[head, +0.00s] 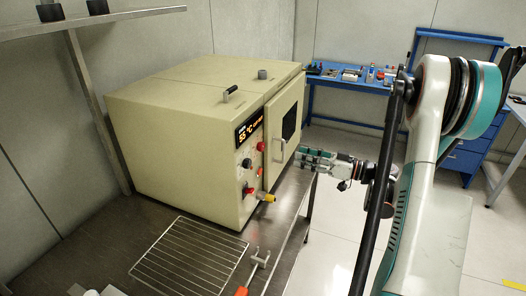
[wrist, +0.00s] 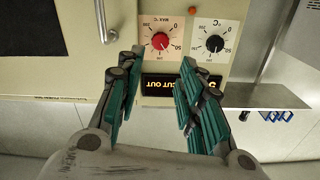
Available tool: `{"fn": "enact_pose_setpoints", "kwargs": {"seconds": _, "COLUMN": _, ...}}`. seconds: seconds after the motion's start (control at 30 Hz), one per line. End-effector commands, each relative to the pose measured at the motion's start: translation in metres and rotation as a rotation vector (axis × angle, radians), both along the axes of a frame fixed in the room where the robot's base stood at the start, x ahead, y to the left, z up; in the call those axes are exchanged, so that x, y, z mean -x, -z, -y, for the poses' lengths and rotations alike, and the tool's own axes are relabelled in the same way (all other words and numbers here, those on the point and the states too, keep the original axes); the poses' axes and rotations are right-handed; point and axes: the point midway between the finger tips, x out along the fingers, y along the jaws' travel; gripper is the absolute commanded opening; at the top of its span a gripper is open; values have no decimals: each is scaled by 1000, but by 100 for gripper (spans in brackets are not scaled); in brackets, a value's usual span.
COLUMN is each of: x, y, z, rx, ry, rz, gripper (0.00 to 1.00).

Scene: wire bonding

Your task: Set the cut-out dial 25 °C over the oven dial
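The beige oven (head: 180,100) stands on the bench in the head view. Its lit display (head: 249,126) seems to read 55 °C with "CUT OUT"; part of it shows upside down in the wrist view (wrist: 180,86). The red cut-out dial (wrist: 160,41), marked MAX °C, sits left of the black oven dial (wrist: 215,44) in the wrist view. Both pointers are too small to read exactly. My gripper (wrist: 162,62) is open and empty. Its fingers frame the red dial in the picture, apparently still short of it. In the head view my gripper (head: 303,160) is right of the oven front.
The oven door (head: 284,125) with its handle (head: 279,151) is close to the gripper. Further red, black and yellow fittings (head: 267,197) stick out lower on the panel. A wire rack (head: 190,262) lies on the bench. A blue workbench (head: 350,85) stands behind.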

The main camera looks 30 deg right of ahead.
Motion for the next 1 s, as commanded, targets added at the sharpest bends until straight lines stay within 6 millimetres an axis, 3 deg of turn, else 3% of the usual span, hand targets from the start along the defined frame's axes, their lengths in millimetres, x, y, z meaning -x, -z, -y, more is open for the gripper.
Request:
{"fn": "enact_pose_setpoints", "kwargs": {"seconds": 0.6, "x": -87, "y": 0, "z": -69, "rx": 0, "ry": -5, "rz": -3, "gripper": 34}}
{"fn": "enact_pose_setpoints", "kwargs": {"seconds": 1.0, "x": -104, "y": -1, "z": -82, "rx": 0, "ry": -2, "rz": -3, "gripper": 34}}
